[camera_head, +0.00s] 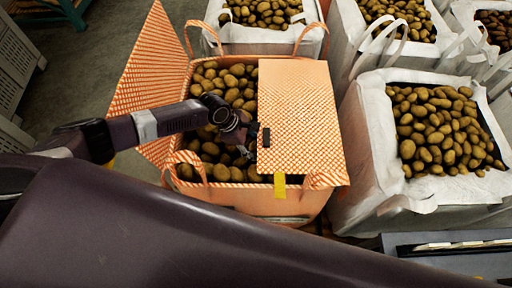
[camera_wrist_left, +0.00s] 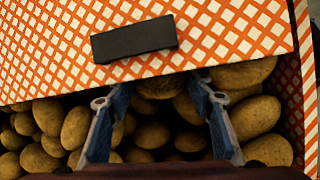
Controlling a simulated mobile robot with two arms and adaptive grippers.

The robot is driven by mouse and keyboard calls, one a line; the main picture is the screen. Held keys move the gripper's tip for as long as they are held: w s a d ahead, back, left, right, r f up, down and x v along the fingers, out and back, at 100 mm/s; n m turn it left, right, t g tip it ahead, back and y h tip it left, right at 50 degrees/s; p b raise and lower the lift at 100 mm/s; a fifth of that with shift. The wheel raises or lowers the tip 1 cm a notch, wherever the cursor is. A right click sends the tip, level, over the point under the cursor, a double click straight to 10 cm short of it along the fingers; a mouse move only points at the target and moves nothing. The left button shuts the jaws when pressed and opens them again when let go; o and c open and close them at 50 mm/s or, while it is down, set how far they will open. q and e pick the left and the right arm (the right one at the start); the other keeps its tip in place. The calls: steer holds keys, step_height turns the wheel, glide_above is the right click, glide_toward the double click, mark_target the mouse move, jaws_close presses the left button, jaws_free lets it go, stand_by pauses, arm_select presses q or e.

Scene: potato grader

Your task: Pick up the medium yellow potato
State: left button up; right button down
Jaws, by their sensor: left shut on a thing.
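An orange-and-white checked bag (camera_head: 230,199) is full of brown-yellow potatoes (camera_head: 213,150). Its lid flap (camera_head: 300,110) covers the right part of the opening. My left gripper (camera_head: 246,147) is low over the potatoes at the flap's left edge. In the left wrist view the two blue-grey fingers (camera_wrist_left: 160,84) reach under the flap edge and are shut on a potato (camera_wrist_left: 157,88), partly hidden by the flap. Other potatoes (camera_wrist_left: 254,117) lie close around the fingers. I cannot tell the potato's size class. My right gripper is not in view.
A black handle piece (camera_wrist_left: 134,40) sits on the flap just above the fingers. Another flap (camera_head: 150,75) stands open at the left. White bags of potatoes (camera_head: 378,190) stand to the right and behind. Bag handles (camera_head: 187,160) rise at the rim. Clear floor (camera_head: 85,75) lies at the left.

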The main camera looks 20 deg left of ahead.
arm_select(q)
steer(key=shift+s+a+r+p, duration=0.1)
steer(key=shift+a+r+p, duration=0.2)
steer(key=shift+p, duration=0.25)
steer(key=a+r+p, duration=0.1)
steer(key=s+a+r+p, duration=0.1)
steer(key=p, duration=0.1)
steer(key=s+a+r+p, duration=0.1)
steer(key=a+p, duration=0.1)
steer(key=shift+r, duration=0.1)
steer(key=s+a+r+p, duration=0.4)
steer(key=a+p, duration=0.1)
steer(key=a, duration=0.3)
steer(key=shift+d, duration=0.15)
